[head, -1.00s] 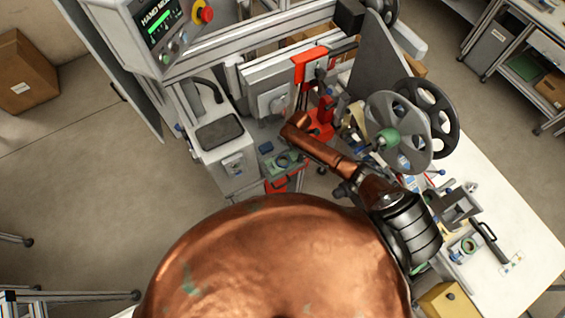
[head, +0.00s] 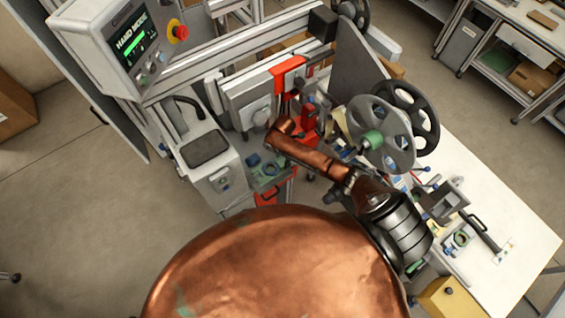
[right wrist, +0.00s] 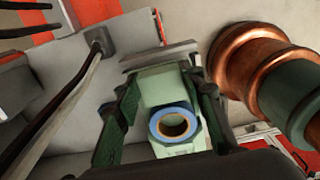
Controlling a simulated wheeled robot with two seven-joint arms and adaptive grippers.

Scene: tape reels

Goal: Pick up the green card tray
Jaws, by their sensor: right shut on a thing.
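The green card tray (right wrist: 160,88) is pale green and shows in the right wrist view between the two dark green fingers of my right gripper (right wrist: 165,95). A blue ring-shaped reel (right wrist: 173,123) with a tan core shows at the tray's near part. My right gripper is shut on the tray. In the head view the tray (head: 266,171) is small and partly hidden, beside the grey machine column and beyond my copper body. The gripper's fingers are too small there to make out. My left gripper is in neither view.
A grey machine housing (head: 207,150) stands just left of the tray. Red machine parts (head: 288,70) are above it. Large grey reels (head: 378,133) and a white worktable (head: 500,220) are at the right. A yellow box (head: 448,298) stands at the front right.

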